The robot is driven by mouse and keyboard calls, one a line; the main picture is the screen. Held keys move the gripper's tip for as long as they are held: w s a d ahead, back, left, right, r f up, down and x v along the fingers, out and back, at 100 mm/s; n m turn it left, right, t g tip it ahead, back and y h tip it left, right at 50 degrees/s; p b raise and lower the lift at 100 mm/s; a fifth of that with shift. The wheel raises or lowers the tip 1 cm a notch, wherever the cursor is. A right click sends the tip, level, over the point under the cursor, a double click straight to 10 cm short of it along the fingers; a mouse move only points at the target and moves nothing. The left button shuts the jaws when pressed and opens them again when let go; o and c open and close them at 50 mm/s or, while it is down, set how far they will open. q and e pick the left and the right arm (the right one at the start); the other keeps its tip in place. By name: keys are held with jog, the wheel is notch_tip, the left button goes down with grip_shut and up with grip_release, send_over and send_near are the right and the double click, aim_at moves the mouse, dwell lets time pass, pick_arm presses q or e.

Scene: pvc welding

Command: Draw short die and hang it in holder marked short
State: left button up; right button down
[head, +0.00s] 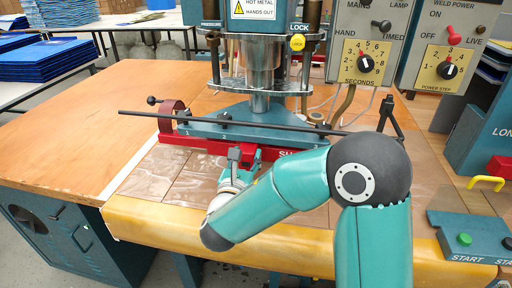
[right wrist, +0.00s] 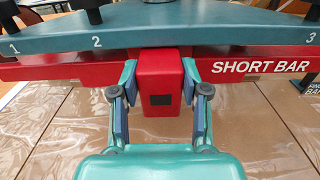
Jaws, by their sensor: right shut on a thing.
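The short die is a long red bar (head: 195,141) lettered SHORT BAR, under the teal plate of the press. In the right wrist view, its red block-shaped handle (right wrist: 158,82) sticks out toward me, and the red bar (right wrist: 55,68) runs behind it to both sides. My right gripper (head: 243,154) is at the bar's front. In the right wrist view, its two fingers (right wrist: 160,92) stand on either side of the handle, shut on it. The bar is still against the underside of the teal plate (right wrist: 200,35). No holder marked short is readable. My left gripper is out of view.
A teal holder (head: 481,140) lettered LON, partly cut off, stands at the right, with a red block (head: 500,167) and a yellow handle (head: 486,180) near it. A START button box (head: 468,238) is at the front right. The wooden table's left side (head: 90,125) is clear.

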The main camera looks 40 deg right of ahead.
jog(key=shift+s+a+r, duration=0.1)
jog(key=shift+s+a, duration=0.25)
jog(key=shift+a, duration=0.15)
dwell(0.4)
jog(key=shift+b+v, duration=0.5)
jog(key=shift+v, duration=2)
jog(key=shift+s+a, duration=0.3)
